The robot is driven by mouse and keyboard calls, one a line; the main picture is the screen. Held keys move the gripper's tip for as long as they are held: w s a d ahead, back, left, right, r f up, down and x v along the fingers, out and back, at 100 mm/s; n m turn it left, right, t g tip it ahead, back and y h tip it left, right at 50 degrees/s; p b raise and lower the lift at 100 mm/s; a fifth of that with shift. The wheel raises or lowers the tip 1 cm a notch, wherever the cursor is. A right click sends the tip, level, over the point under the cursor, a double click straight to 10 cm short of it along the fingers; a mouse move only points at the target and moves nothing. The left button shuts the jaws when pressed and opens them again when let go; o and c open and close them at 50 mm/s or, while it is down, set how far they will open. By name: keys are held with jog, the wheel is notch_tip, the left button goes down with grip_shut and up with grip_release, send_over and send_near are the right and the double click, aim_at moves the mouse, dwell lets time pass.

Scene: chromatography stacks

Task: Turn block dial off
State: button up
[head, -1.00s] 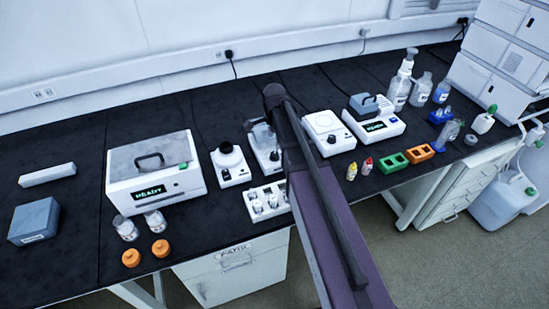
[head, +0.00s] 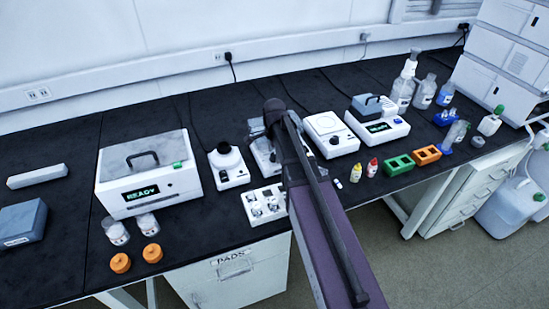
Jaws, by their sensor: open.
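A white unit with a grey block on top (head: 378,125) stands on the black bench, right of my arm, in the head view. Its green display is lit. I take it to be the block heater; its dial is too small to make out. My arm rises from the lower right to a dark joint at mid-bench. My gripper cannot be made out; the arm's end hides that area. Another white device (head: 265,155) is partly hidden behind my arm.
A large white box (head: 150,175) with a lit READY display stands at the left. A white vial rack (head: 263,205) sits by the front edge. Green (head: 398,165) and orange (head: 427,154) racks stand right of two small bottles. Glass bottles (head: 402,92) stand behind, at the right.

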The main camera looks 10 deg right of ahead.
jog(key=shift+f, duration=0.15)
grip_shut()
dwell(0.4)
jog(key=shift+n, duration=0.3)
jog(key=n, duration=0.4)
jog(key=shift+s, duration=0.1)
jog(key=n, duration=1)
jog(key=shift+n, duration=0.4)
jog(key=n, duration=0.4)
jog(key=shift+n, duration=0.3)
